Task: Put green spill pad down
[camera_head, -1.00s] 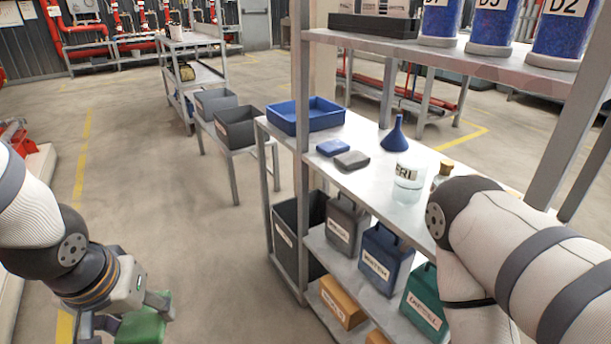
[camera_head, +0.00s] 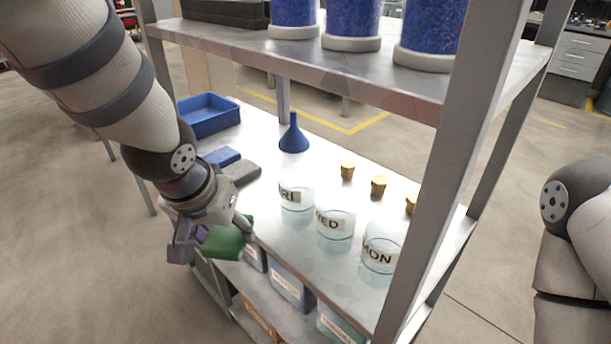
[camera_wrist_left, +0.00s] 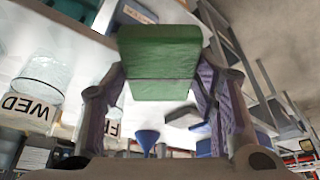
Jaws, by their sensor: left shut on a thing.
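The green spill pad (camera_head: 224,242) is a small soft-looking block at the front left edge of the shelf's middle board (camera_head: 300,258). My left gripper (camera_head: 212,236) is shut on it. In the left wrist view the pad (camera_wrist_left: 160,62) sits between the two fingers. Whether the pad touches the board cannot be told. A blue pad (camera_head: 222,157) and a grey pad (camera_head: 240,172) lie on the board behind my gripper. Of my right arm only links show at the right edge; its gripper is out of view.
Labelled glass jars (camera_head: 335,232), cork stoppers (camera_head: 378,187) and a blue funnel (camera_head: 293,135) stand on the board. A blue tray (camera_head: 207,115) is at its far end. A shelf post (camera_head: 450,170) and upper board (camera_head: 370,72) limit room. Labelled bins (camera_head: 290,287) sit below.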

